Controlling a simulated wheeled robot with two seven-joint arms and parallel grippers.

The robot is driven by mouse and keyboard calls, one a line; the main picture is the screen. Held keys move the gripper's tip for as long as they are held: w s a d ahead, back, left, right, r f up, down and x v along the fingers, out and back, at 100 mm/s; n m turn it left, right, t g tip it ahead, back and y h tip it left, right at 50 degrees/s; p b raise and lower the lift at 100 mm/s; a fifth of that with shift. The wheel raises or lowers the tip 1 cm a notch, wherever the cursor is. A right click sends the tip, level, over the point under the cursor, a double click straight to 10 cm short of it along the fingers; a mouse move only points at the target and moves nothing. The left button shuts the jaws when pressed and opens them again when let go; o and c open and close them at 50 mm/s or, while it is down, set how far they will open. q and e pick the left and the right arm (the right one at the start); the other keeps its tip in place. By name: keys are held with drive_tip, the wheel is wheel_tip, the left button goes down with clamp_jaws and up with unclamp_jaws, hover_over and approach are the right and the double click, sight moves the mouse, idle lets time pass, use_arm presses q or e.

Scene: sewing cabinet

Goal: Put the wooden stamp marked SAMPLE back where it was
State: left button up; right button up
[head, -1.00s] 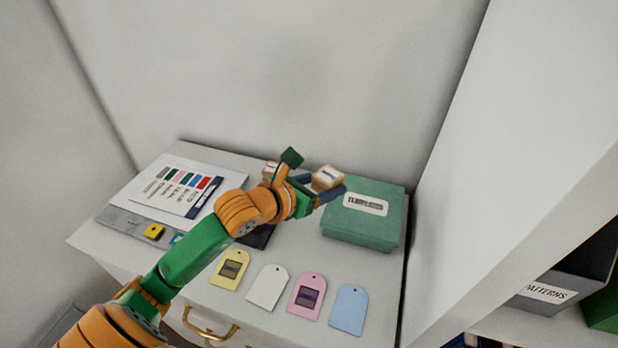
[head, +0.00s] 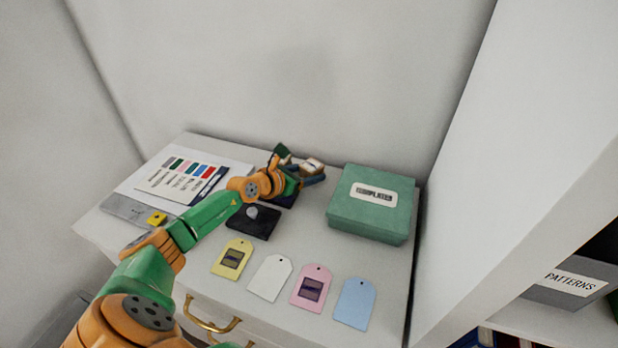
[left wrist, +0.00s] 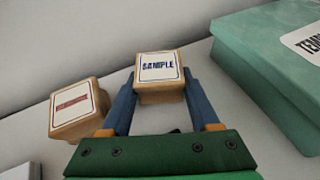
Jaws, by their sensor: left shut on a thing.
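The wooden stamp marked SAMPLE (head: 313,165) is between the fingers of my left gripper (head: 309,176), at the back of the cabinet top, left of the green box. In the left wrist view the stamp (left wrist: 159,70) shows its SAMPLE label upright, with the gripper's blue fingers (left wrist: 160,92) shut on its sides. I cannot tell whether its underside touches the surface. A second wooden stamp with a red label (left wrist: 76,108) stands to its left, apart from it; in the head view it is mostly hidden by my gripper. My right gripper is not in view.
The green box (head: 368,225) stands close on the right. A dark ink pad (head: 250,223) lies in front of my gripper. Yellow (head: 231,258), white (head: 270,278), pink (head: 311,286) and blue (head: 355,303) tags lie along the front. A colour chart (head: 180,178) lies left.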

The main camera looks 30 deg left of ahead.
use_arm(q)
drive_tip(key=shift+r, duration=0.1)
drive_tip(key=shift+a+f, duration=0.1)
drive_tip(key=shift+f, duration=0.1)
drive_tip(key=o, duration=1.1)
drive_tip(key=shift+r, duration=0.1)
drive_tip(key=shift+s+r, duration=0.1)
drive_tip(key=shift+r, duration=0.1)
drive_tip(key=p+v, duration=0.5)
drive_tip(key=v, duration=0.5)
drive_tip(key=shift+s, duration=0.2)
drive_tip(key=shift+p+v, duration=0.5)
drive_tip(key=shift+v, duration=0.25)
